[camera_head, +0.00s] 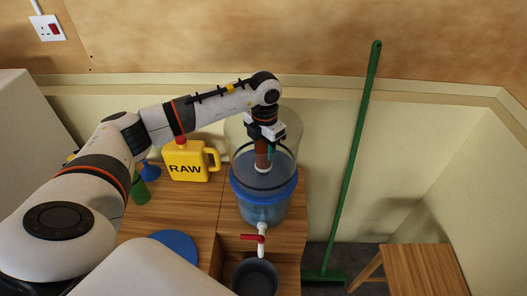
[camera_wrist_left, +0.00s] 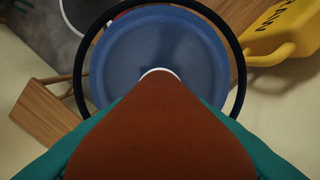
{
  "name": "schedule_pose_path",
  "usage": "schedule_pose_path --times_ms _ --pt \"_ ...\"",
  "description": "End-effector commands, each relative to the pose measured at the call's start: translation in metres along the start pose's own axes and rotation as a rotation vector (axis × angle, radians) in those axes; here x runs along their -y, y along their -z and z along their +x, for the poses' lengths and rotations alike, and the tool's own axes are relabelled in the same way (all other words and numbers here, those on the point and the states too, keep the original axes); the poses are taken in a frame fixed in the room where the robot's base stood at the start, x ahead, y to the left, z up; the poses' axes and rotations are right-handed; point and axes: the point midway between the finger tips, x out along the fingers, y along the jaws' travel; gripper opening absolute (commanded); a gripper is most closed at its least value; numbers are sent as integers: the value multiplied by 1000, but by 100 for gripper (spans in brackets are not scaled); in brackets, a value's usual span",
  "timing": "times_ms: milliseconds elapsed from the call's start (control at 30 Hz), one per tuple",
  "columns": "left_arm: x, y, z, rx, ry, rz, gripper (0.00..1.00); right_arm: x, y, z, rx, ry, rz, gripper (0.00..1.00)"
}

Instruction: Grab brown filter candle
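The brown filter candle (camera_head: 262,157) stands upright inside the clear upper vessel (camera_head: 288,122) of the water filter. My left gripper (camera_head: 266,148) reaches down into that vessel from above, and its teal fingers lie along the candle. In the left wrist view the candle (camera_wrist_left: 160,125) fills the middle between the two teal fingers (camera_wrist_left: 160,150), which appear closed on it. Its white end shows beyond it, over the blue floor (camera_wrist_left: 120,55) of the vessel. I cannot tell whether the candle touches that floor. My right gripper is not in view.
The vessel sits on a blue lower container (camera_head: 264,212) with a red-handled tap (camera_head: 255,238), above a dark pot (camera_head: 256,278). A yellow RAW jug (camera_head: 187,164), green cup (camera_head: 139,192) and blue lid (camera_head: 176,244) are left. A green broom (camera_head: 350,165) and wooden stool (camera_head: 425,268) are right.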

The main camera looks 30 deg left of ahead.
Motion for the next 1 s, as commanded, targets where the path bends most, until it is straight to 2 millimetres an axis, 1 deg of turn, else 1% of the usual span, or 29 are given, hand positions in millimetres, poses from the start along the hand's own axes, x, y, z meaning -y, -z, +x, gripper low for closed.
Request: schedule_pose_path --times_ms 33,67,100,300,367,433,633,800,867,967,1000 --pt "0 0 0 -1 0 0 19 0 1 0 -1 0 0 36" --pt "0 0 0 -1 0 0 14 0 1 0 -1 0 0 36" --pt "0 0 -1 -2 0 0 13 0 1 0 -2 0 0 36" --pt "0 1 -2 -3 0 0 13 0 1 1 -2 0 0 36" --pt "0 1 -6 -5 0 0 13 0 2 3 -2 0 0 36" --pt "1 1 -13 -5 0 -1 13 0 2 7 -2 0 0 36" --pt "1 1 -52 -9 1 0 13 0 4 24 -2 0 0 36" --pt "0 1 -83 -6 1 0 13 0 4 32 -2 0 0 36" --pt "0 1 -94 -5 1 -1 13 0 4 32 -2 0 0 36" --pt "1 1 -119 -5 0 0 13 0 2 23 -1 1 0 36" --pt "1 1 -130 -5 1 2 13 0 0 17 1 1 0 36"
